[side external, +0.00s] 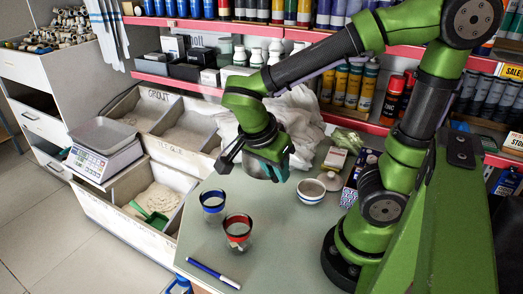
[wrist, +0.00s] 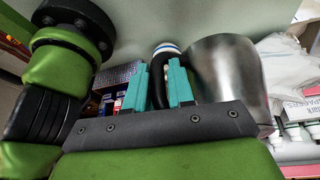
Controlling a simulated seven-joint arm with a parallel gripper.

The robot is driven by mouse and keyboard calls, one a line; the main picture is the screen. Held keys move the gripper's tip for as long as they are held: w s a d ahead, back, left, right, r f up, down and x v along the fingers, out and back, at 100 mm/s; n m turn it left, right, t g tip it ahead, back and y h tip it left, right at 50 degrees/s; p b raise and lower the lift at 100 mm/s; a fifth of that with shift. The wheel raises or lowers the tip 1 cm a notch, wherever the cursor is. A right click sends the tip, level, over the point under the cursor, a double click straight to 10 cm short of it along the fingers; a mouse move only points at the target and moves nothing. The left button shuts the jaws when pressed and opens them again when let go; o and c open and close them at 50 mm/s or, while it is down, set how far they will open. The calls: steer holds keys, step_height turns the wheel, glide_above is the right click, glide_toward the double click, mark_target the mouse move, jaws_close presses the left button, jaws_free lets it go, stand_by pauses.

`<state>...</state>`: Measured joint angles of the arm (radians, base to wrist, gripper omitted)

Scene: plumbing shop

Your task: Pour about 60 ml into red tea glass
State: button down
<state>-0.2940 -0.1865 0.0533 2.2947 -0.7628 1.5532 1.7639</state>
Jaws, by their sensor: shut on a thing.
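The red tea glass (side external: 238,231) stands upright on the table, nearest the front edge; I cannot tell what is in it. A similar blue-rimmed glass (side external: 212,206) stands just behind it to the left. My gripper (wrist: 158,68) is shut on the black handle of a metal jug (wrist: 228,72). The handle sits between the two teal fingers. In the side view my gripper (side external: 279,173) is above the table, behind and right of the red glass, apart from it. The jug is partly hidden by my arm there. Its opening and any liquid are not visible.
A blue-and-white bowl (side external: 311,192) holding something pale stands right of my gripper. A blue marker (side external: 213,273) lies at the table's front edge. Small boxes (side external: 335,158) and crumpled white cloth (side external: 290,118) are behind. Powder bins (side external: 150,190) and a scale (side external: 102,148) stand left.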

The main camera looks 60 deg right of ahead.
steer(key=shift+r, duration=0.65)
steer(key=w+a+r+m+g+y, duration=0.1)
steer(key=w+a+m, duration=0.3)
steer(key=w+a, duration=0.3)
steer(key=w+a+r+m+g+y, duration=0.1)
steer(key=w+a+m, duration=0.25)
steer(key=a, duration=0.55)
steer(key=w+a+f+m+g+y, duration=0.1)
steer(key=a+m, duration=0.1)
steer(key=a, duration=0.6)
steer(key=w+a+f+m+y, duration=0.1)
steer(key=w+a+f+m, duration=0.15)
steer(key=a, duration=0.55)
step_height(320, 180, down, 11)
steer(key=shift+s+r, duration=0.2)
steer(key=shift+s, duration=0.15)
steer(key=shift+d+r, duration=0.15)
steer(key=shift+d, duration=0.05)
